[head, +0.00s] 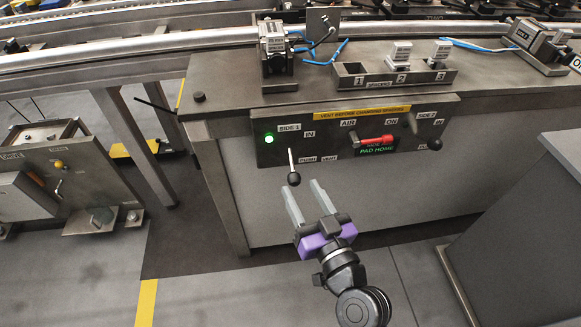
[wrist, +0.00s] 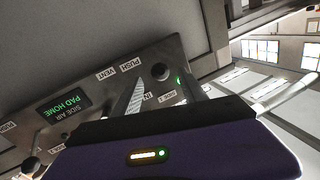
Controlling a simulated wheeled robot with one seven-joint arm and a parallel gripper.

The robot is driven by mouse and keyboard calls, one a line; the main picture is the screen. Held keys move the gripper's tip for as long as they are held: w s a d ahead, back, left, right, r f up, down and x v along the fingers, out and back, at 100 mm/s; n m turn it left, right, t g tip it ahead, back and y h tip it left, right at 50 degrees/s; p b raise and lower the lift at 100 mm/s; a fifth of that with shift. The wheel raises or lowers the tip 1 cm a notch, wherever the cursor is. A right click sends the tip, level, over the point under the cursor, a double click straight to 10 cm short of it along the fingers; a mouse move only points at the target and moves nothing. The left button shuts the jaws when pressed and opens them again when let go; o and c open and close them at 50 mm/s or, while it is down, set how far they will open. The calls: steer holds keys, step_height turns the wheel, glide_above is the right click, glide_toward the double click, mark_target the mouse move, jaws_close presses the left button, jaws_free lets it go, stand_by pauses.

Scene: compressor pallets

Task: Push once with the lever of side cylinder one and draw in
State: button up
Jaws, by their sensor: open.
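The side 1 lever (head: 292,165) is a thin rod with a black ball knob on the control panel (head: 345,118). It hangs down, tilted slightly right, left of the PUSH label. My gripper (head: 302,186) is open and empty just below and right of the knob. In the wrist view the black knob (wrist: 160,72) appears between the two fingertips of my gripper (wrist: 160,77). I cannot tell whether a finger touches it. A green lamp (head: 269,139) is lit beside SIDE 1. A green display (head: 377,149) reads SIDE AIR, PAD HOME.
A red AIR handle (head: 374,140) and the side 2 lever's black knob (head: 435,144) are to the right on the panel. A spacer tray (head: 352,84) stands on the bench above. A grey cabinet (head: 520,220) is at the right. Floor in front is clear.

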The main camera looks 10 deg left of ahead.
mark_target(292, 167)
steer(key=shift+a+n, duration=0.1)
steer(key=shift+n, duration=0.2)
steer(key=p+x, duration=0.1)
steer(key=x, duration=0.6)
steer(key=shift+w+a, duration=0.15)
steer(key=shift+w, duration=0.1)
jaws_close()
stand_by(1.1)
